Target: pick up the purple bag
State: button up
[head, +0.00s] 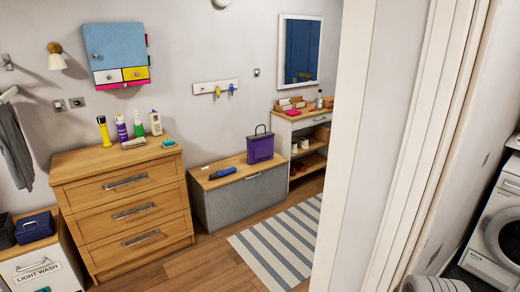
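The purple bag (260,148) stands upright on the wooden top of a low grey bench (240,198) in the middle of the head view. It has a dark loop handle at its top and nothing in front of it. My gripper is not in this view.
A blue torch-like item (222,173) lies left of the bag. A wooden drawer chest (125,205) with several bottles stands further left. A striped rug (280,243) lies before the bench. A white door frame (350,150) stands at right, with a white dryer (500,230) beyond.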

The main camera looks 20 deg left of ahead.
aim_at(260, 147)
jog(key=u, duration=1.25)
jog(key=i, duration=3.55)
jog(key=z, duration=2.4)
jog(key=i, duration=2.55)
jog(key=u, duration=1.15)
